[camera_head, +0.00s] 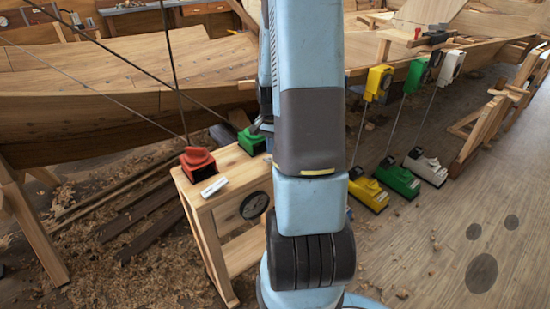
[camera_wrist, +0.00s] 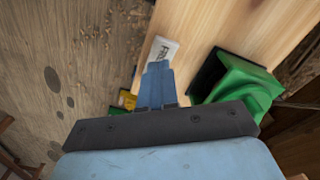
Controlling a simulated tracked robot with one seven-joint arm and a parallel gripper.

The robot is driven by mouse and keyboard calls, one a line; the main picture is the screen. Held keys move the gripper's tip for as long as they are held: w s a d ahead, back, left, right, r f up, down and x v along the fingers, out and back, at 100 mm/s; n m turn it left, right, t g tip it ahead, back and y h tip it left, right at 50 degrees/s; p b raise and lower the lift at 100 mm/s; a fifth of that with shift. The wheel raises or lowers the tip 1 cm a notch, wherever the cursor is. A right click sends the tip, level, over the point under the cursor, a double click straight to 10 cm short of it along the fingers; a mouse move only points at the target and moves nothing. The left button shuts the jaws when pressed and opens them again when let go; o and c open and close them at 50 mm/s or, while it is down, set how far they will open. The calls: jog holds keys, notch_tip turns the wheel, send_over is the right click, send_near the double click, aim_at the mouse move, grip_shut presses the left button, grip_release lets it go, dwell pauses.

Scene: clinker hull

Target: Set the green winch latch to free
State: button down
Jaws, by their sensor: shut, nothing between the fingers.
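The green winch (camera_head: 251,141) sits on the wooden bench at its far end, partly hidden behind my arm in the head view. In the wrist view the green winch (camera_wrist: 240,85) is at the right, its lower part hidden by my gripper's body. My gripper (camera_wrist: 158,68) is shut and empty, with its fingertips left of the green winch and apart from it in the picture. The fingertips overlap the lower end of a white label (camera_wrist: 162,50) whose visible letters begin "FR". I cannot tell whether they touch it. The latch's setting is not clear.
A red winch (camera_head: 198,163) and a white label (camera_head: 214,187) are at the bench's (camera_head: 207,205) near left. Yellow (camera_head: 368,191), green (camera_head: 397,180) and white (camera_head: 425,167) units stand on the floor at right. Ropes cross the left side. The wooden hull (camera_head: 90,110) lies behind.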

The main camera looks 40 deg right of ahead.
jog(key=shift+f, duration=1.2)
dwell(0.8)
jog(key=shift+r, duration=3.5)
jog(key=shift+r, duration=0.1)
jog(key=s+a+r+n+t, duration=0.2)
jog(key=s+a+r+n, duration=0.2)
jog(key=a+r, duration=0.55)
jog(key=s+a+r+n+t, duration=0.2)
jog(key=s+a+r+n, duration=0.2)
jog(key=a+r, duration=0.55)
jog(key=s+a+r+n+t, duration=0.1)
jog(key=s+a+r+n, duration=0.1)
jog(key=s+r+n, duration=0.2)
jog(key=s+r, duration=0.2)
jog(key=s, duration=0.2)
jog(key=shift+a+t, duration=0.3)
jog(key=shift+a, duration=0.1)
jog(key=shift+a, duration=0.1)
